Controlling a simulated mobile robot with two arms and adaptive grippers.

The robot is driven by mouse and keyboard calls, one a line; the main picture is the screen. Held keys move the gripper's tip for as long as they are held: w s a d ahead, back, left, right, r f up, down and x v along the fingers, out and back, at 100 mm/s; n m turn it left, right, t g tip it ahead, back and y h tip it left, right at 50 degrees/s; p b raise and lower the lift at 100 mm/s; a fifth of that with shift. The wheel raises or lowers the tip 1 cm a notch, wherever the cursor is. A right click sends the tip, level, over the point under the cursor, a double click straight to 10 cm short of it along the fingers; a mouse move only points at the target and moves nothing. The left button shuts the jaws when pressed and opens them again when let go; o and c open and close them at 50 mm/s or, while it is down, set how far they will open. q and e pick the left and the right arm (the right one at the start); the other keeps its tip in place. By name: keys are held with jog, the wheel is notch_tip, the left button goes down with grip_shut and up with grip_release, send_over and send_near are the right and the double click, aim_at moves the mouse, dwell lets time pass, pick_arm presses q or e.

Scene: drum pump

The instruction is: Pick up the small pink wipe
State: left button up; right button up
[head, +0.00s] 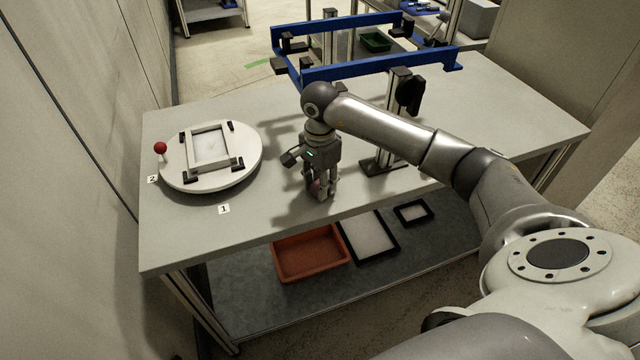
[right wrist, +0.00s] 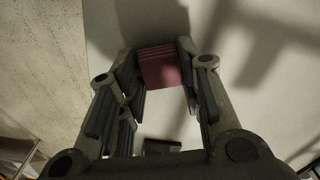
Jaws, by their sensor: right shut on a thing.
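The small pink wipe (right wrist: 160,66) shows in the right wrist view as a folded, dark pink block between the fingertips of my right gripper (right wrist: 163,70). In the head view my right gripper (head: 320,190) points down at the table near its front edge. A bit of the wipe (head: 315,186) shows between the fingers there; the rest is hidden by them. The right gripper is shut on the wipe. I cannot tell whether the wipe still touches the table. My left gripper is not in view.
A white round turntable (head: 250,160) with a frame (head: 211,147) and a red knob (head: 160,147) stands at the left. A blue frame on stands (head: 380,66) is behind my right arm. An orange tray (head: 310,256) lies on the shelf below.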

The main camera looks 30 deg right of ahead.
jog(key=shift+r, duration=0.35)
notch_tip(320, 180, up, 2)
jog(key=shift+r, duration=0.2)
jog(key=s+a+r+b, duration=0.3)
jog(key=s+r, duration=0.6)
jog(key=s, duration=0.4)
jog(key=shift+s+r+b, duration=0.35)
jog(key=shift+a, duration=0.1)
